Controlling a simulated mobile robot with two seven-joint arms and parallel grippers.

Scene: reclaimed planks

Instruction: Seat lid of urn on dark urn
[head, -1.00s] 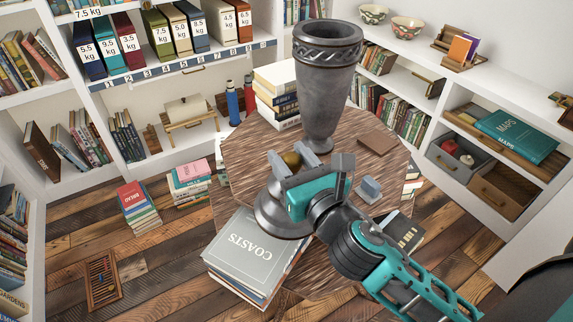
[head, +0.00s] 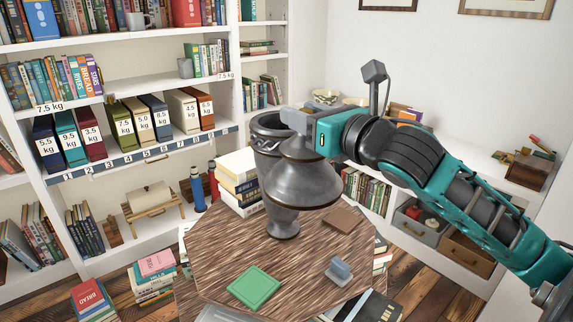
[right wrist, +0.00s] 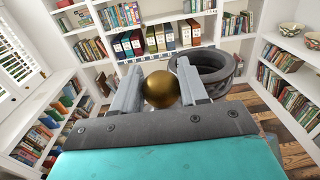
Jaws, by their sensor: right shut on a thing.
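The dark urn (head: 268,132) stands upright on the octagonal wooden table (head: 225,245). My right gripper (head: 298,120) is shut on the brass knob (right wrist: 161,88) of the dark grey lid of the urn (head: 302,183). The lid hangs about level in the air, in front of the urn in the head view and hiding much of its body. In the right wrist view the urn's open mouth (right wrist: 208,70) shows beyond and right of the knob, so the lid is beside the opening, not over it. My left gripper is not in view.
On the table lie a green square pad (head: 254,288), a small blue-grey object (head: 339,270) and a brown square (head: 343,219). A stack of books (head: 238,180) stands at the back left edge. Shelves (head: 130,80) line the back, and a low white cabinet (head: 450,180) stands at the right.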

